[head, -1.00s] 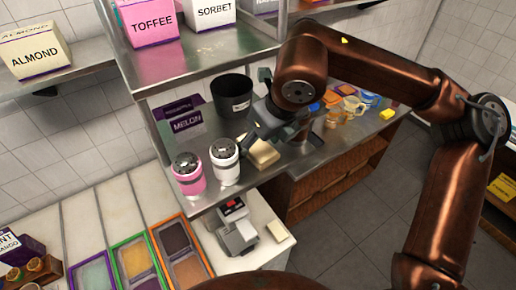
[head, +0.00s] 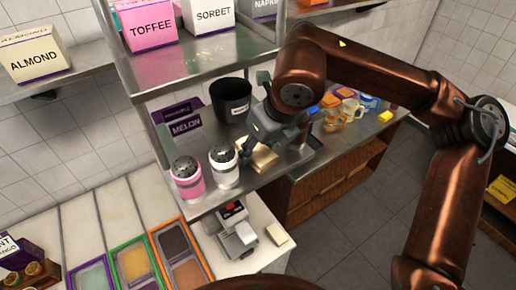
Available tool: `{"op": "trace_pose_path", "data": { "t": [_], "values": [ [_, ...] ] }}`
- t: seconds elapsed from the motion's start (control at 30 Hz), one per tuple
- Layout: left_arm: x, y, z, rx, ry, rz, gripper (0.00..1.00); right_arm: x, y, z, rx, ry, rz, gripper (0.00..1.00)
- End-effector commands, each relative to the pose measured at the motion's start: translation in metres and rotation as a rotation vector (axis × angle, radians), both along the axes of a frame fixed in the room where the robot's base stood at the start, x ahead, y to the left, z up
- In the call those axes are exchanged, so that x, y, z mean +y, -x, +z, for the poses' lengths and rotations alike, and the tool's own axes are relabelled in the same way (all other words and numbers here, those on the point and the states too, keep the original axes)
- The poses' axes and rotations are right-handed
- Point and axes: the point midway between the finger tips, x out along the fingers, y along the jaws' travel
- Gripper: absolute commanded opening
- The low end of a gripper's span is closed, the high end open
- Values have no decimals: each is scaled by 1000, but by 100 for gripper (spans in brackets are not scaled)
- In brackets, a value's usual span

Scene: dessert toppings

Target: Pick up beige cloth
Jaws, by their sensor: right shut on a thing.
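The beige cloth (head: 264,159) lies on the metal shelf, to the right of the white shaker. It looks like a folded, flat block. My right gripper (head: 250,146) reaches in from the right, over the cloth's left and back side, and is shut on it. The gripper hides part of the cloth, and I cannot tell whether the cloth is lifted off the shelf. My left gripper is not in view.
A white shaker (head: 223,167) and a pink shaker (head: 187,179) stand close on the left. A black bin (head: 231,98) and a purple melon box (head: 183,124) stand behind. Cups (head: 351,108) stand at the right. An upper shelf (head: 205,62) hangs above.

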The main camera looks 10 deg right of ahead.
Motion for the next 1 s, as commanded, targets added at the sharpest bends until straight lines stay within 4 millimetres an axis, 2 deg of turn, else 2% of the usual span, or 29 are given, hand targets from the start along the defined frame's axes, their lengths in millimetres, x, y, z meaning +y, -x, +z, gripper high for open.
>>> {"op": "trace_pose_path", "data": {
  "t": [0.23,0.37,0.63,0.8,1.0],
  "values": [
    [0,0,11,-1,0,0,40,0,0,9,-1,0,-1,22],
    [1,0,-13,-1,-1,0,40,2,-1,31,-5,-5,0,22],
    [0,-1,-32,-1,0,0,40,-16,50,97,-5,-3,2,22],
    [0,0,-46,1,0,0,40,-29,90,113,-4,-1,2,22],
    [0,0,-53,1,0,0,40,-39,120,128,-3,-1,1,22]
  ]
}}
